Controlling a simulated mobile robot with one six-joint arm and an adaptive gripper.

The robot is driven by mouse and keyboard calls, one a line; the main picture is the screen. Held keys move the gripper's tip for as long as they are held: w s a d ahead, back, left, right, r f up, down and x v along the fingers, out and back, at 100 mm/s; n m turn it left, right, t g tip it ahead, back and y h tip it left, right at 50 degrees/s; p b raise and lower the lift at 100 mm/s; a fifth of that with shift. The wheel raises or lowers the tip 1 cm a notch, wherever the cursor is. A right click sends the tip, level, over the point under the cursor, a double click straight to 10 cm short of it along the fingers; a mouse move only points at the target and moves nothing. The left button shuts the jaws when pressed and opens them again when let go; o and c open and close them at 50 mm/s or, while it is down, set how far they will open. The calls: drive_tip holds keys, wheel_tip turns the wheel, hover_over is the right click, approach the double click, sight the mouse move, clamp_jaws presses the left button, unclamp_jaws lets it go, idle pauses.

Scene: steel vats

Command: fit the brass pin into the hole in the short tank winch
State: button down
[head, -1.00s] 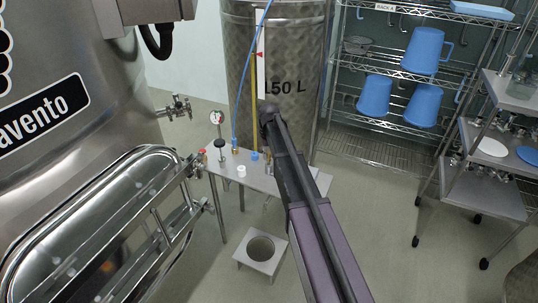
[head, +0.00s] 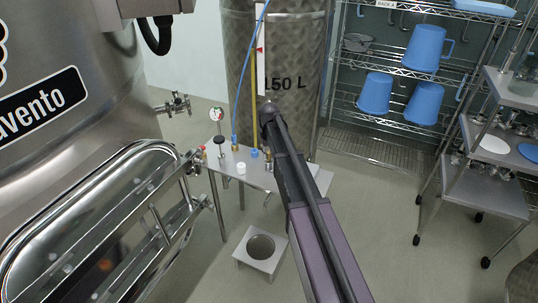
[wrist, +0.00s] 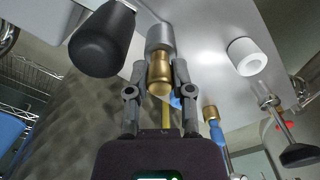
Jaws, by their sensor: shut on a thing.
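In the wrist view my gripper (wrist: 157,80) is shut on the brass pin (wrist: 160,78), one finger on each side. The pin's rounded end faces the camera. Its far end lines up with a grey metal cylinder (wrist: 160,38); I cannot tell whether it is inside it or only in front of it. I cannot tell for sure whether this cylinder belongs to the short tank winch. A black rounded handle (wrist: 102,40) is close on the left. In the head view my gripper and the pin are hidden behind my arm, over the steel bench (head: 262,181).
A large steel vat (head: 60,150) stands left, another vat (head: 290,60) behind.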

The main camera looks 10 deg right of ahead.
drive_tip(key=shift+c, duration=2.1)
unclamp_jaws()
drive_tip(key=shift+r, duration=0.15)
wheel_tip(320, 180, up, 11)
drive_tip(key=p, duration=1.1)
drive_tip(key=shift+f, duration=0.2)
drive_tip(key=s+m, duration=0.1)
drive_tip(key=s, duration=2.8)
drive_tip(key=shift+s+d+m, duration=0.15)
drive_tip(key=shift+d+m, duration=0.05)
drive_tip(key=shift+m, duration=0.2)
